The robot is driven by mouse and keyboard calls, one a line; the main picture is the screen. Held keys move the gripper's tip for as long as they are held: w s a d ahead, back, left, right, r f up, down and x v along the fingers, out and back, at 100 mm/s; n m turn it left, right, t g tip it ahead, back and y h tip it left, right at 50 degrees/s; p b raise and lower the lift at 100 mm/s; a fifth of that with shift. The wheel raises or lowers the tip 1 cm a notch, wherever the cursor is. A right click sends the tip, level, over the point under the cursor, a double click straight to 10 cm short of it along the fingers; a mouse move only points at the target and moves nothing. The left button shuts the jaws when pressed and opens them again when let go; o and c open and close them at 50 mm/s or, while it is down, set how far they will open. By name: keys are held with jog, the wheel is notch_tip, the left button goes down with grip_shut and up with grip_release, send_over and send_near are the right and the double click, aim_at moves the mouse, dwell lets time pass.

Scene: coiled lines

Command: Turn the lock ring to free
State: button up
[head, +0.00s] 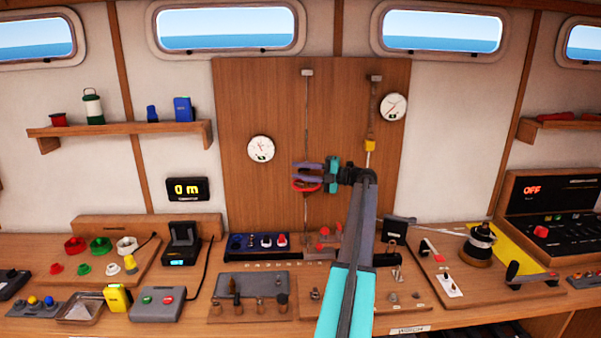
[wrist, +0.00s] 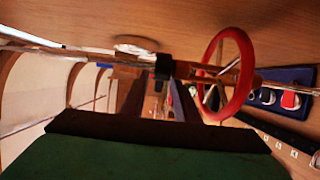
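A red spoked ring (head: 306,185) sits on a thin line or rod in front of the wooden wall panel. In the wrist view the same red ring (wrist: 245,90) stands just right of my fingers, with a black collar (wrist: 164,67) on the rod left of it. I cannot tell for certain which of these parts is the lock ring. My gripper (head: 301,173) reaches in from the right, its two fingers around or beside the rod. In the wrist view my gripper (wrist: 155,90) shows a gap between its fingers, near the collar. Contact with the collar cannot be made out.
A second line with a yellow fitting (head: 370,146) hangs to the right, close to my arm. Gauges (head: 261,149) are on the panel. The bench below is crowded: a switch box (head: 258,244), a winch drum (head: 480,243) and a control panel (head: 545,215). Air left of my gripper is clear.

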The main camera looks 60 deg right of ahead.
jog(key=shift+s, duration=0.1)
jog(key=b+v, duration=0.4)
jog(key=v, duration=0.9)
jog(key=shift+s+b, duration=0.3)
jog(key=shift+b, duration=0.1)
jog(key=shift+d, duration=0.1)
